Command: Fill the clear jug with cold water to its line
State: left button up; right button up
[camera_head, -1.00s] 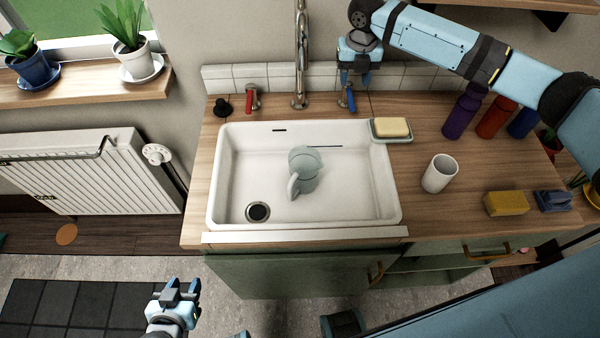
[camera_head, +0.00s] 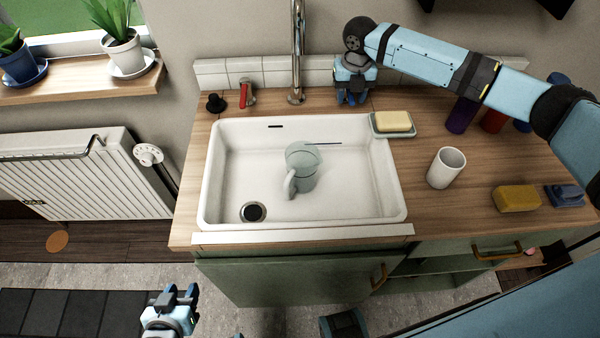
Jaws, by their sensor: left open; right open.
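The clear jug (camera_head: 304,174) stands in the white sink (camera_head: 240,170), its handle toward the lower left. The red tap handle (camera_head: 246,93) is left of the spout. My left gripper (camera_head: 180,293) is open and empty, low in front of the cabinet.
A dish with yellow soap (camera_head: 393,121) sits at the sink's right rear corner. A white cup (camera_head: 446,168), a yellow sponge (camera_head: 516,198), a blue brush (camera_head: 564,195) and bottles (camera_head: 461,114) stand on the right counter. A black stopper (camera_head: 215,103) is at the rear left.

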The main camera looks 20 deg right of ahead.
dwell(0.3)
jog(key=shift+d+n+p, duration=0.3)
jog(key=shift+n+p, duration=0.25)
jog(key=shift+n, duration=0.05)
jog(key=shift+s+d+n+p, duration=0.1)
jog(key=shift+d+n+p, duration=0.45)
jog(key=shift+n, duration=0.35)
jog(key=shift+d+n, duration=0.1)
jog(key=shift+n, duration=0.2)
